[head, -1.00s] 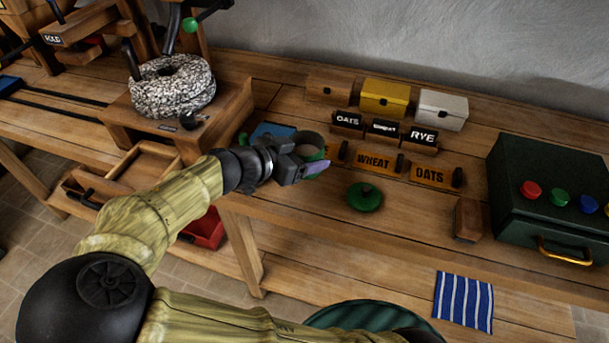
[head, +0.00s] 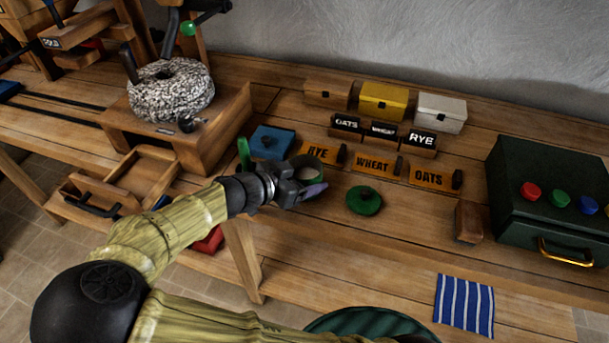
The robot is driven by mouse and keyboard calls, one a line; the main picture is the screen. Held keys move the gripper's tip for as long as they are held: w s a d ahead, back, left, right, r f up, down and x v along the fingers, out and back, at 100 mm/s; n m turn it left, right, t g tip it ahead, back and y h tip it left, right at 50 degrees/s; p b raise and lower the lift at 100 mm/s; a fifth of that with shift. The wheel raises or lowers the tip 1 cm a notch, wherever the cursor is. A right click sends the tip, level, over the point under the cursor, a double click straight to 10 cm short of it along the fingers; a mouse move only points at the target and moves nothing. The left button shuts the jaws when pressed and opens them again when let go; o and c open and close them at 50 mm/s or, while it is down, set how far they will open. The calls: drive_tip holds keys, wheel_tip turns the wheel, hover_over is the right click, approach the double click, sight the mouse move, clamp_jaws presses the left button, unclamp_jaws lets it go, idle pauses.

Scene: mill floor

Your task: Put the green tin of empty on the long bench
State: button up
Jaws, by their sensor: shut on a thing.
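The green tin (head: 312,170) is round and open at the top, and its inside looks dark and greyish. My gripper (head: 305,188) is shut on the tin's near side, and the fingers hide part of its wall. The tin is at the long bench (head: 320,222), low over its top, in front of the RYE plate. I cannot tell if its base touches the wood. A round green lid (head: 365,200) with a knob lies flat on the bench, just right of my gripper.
A blue box (head: 272,141) and a thin green upright thing (head: 243,153) stand left of the tin. Label plates, RYE (head: 318,153), WHEAT (head: 373,164) and OATS (head: 430,175), line up behind. A dark green case (head: 545,225) stands right. Bare wood lies in front of the lid.

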drive_tip(key=shift+f, duration=0.15)
drive_tip(key=o, duration=1.1)
drive_tip(key=shift+o, duration=0.2)
drive_tip(key=shift+r, duration=0.2)
drive_tip(key=p+v, duration=0.1)
drive_tip(key=v, duration=1.1)
